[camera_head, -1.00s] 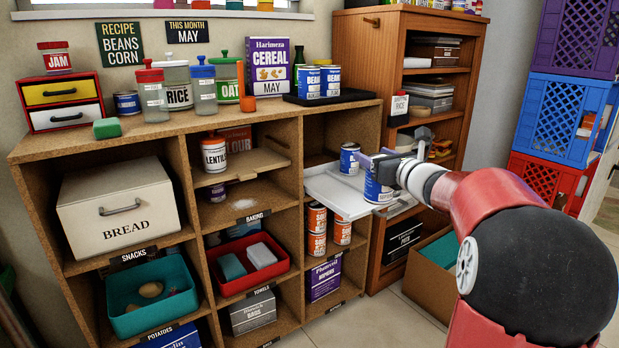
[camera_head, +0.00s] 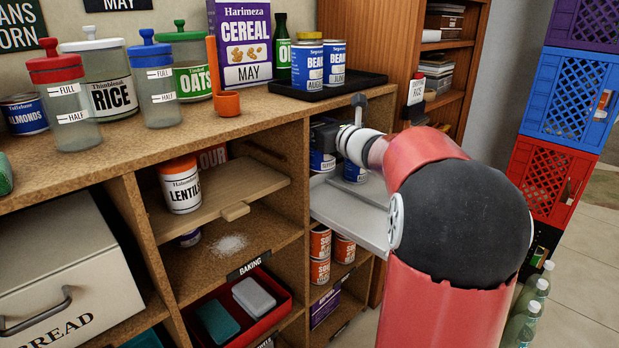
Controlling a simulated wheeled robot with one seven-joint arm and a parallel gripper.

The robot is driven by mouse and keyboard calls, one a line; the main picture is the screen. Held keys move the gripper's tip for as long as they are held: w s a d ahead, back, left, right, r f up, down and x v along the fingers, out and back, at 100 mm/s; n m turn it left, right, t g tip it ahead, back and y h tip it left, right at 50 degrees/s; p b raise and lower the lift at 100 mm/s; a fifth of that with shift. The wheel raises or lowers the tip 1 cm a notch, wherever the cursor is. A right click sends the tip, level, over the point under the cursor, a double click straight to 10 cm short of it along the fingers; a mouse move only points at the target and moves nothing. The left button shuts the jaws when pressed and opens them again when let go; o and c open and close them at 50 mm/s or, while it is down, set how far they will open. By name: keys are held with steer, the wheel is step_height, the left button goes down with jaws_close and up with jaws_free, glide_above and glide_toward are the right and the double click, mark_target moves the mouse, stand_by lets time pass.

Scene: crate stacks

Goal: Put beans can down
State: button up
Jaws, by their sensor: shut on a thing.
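My gripper (camera_head: 328,133) is at the mouth of the right compartment, above the white pull-out tray (camera_head: 350,219), with its fingers mostly hidden by the wrist and the shelf divider. It is shut on a blue-and-white can (camera_head: 322,162), taken to be the beans can, which shows just below it at the left of the tray. A second blue-and-white can (camera_head: 355,173) stands close by to the right, partly covered by my arm. Whether the held can touches the tray cannot be seen. Two other beans cans (camera_head: 307,66) stand on the black tray on the shelf top.
The wooden divider (camera_head: 296,175) is close to the left of my gripper. Orange-labelled cans (camera_head: 320,241) stand below the white tray. The black tray (camera_head: 343,87) and the shelf-top edge lie above. A tall wooden cabinet (camera_head: 470,75) stands behind.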

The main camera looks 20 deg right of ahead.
mark_target(317, 160)
step_height(317, 160, down, 8)
steer(key=shift+s+f+b, duration=0.15)
steer(key=shift+f+b, duration=0.05)
steer(key=shift+b, duration=0.55)
steer(key=o, duration=1.3)
steer(key=shift+c, duration=0.2)
steer(key=s+d, duration=0.2)
steer(key=s, duration=0.9)
steer(key=shift+s+d, duration=0.2)
steer(key=shift+s, duration=0.2)
